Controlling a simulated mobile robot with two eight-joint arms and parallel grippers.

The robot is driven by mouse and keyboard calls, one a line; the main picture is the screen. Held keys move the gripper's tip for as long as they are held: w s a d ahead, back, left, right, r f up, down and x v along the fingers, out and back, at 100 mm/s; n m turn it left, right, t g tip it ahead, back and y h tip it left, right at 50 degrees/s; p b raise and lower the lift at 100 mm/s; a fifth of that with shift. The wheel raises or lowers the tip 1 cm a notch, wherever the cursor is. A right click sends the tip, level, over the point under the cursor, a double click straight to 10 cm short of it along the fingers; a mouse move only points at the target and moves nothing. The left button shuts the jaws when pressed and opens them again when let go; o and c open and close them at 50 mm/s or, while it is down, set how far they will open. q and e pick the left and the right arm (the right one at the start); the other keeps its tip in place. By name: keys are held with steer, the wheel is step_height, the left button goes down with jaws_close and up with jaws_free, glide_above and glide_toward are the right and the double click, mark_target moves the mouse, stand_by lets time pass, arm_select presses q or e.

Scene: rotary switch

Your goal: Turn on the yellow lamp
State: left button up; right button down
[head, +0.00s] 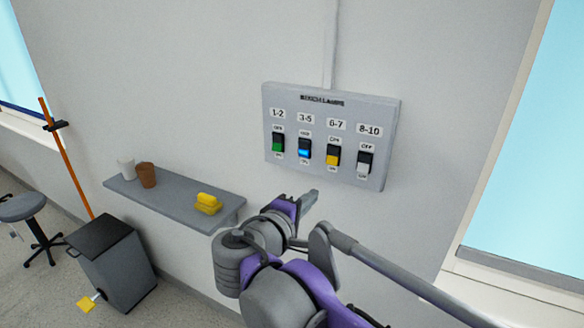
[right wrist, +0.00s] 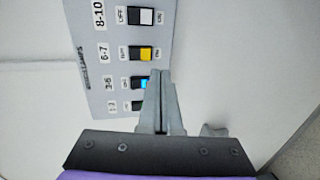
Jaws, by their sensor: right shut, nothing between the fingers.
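The switch panel (head: 280,165), titled with small dark lettering that seems to read bench lamps, is mounted on the wall. The yellow switch (head: 333,156) sits under the label 6-7, third from the left, with its yellow part in the lower half. In the right wrist view the yellow switch (right wrist: 146,54) shows above my fingertips. My right gripper (head: 312,195) is shut and empty, just below the panel and apart from it in the head view. In the right wrist view my right gripper (right wrist: 157,72) partly overlaps the blue switch (right wrist: 144,84). My left gripper is not in view.
The green switch (head: 277,144) and blue switch (head: 304,151), which looks lit, are left of the yellow one. The white switch (head: 364,165) is right of it. A grey wall shelf (head: 175,207) holds cups and a yellow object (head: 208,204). The wall around the panel is clear.

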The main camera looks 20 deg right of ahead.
mark_target(331, 164)
steer(key=shift+w+a+r+t, duration=0.15)
steer(key=shift+w+a+r, duration=0.15)
steer(key=shift+r, duration=0.2)
steer(key=shift+w+a+r+t, duration=0.15)
steer(key=shift+w+a+r, duration=0.05)
steer(key=shift+a+r, duration=0.25)
steer(key=shift+d, duration=0.15)
steer(key=x, duration=1.4)
steer(key=shift+p, duration=0.35)
steer(key=shift+w+d+h, duration=0.1)
steer(key=shift+h, duration=0.2)
steer(key=shift+f, duration=0.15)
